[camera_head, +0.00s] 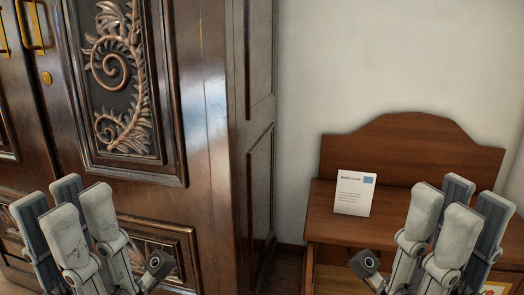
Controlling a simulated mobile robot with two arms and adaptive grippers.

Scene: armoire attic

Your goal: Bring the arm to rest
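My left gripper (72,225) is at the lower left of the head view, in front of the dark armoire (215,135). Its grey and white fingers point up, and I see a gap between them with nothing in it. My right gripper (458,228) is at the lower right, in front of the small wooden desk (331,216). Its fingers also point up and apart, with nothing held. The lower parts of both arms are cut off by the frame.
A white printed card (354,197) with a blue mark stands upright on the desk, left of my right gripper. The armoire has carved panels and brass handles (30,25). A pale wall (380,60) is behind. The space between my grippers is free.

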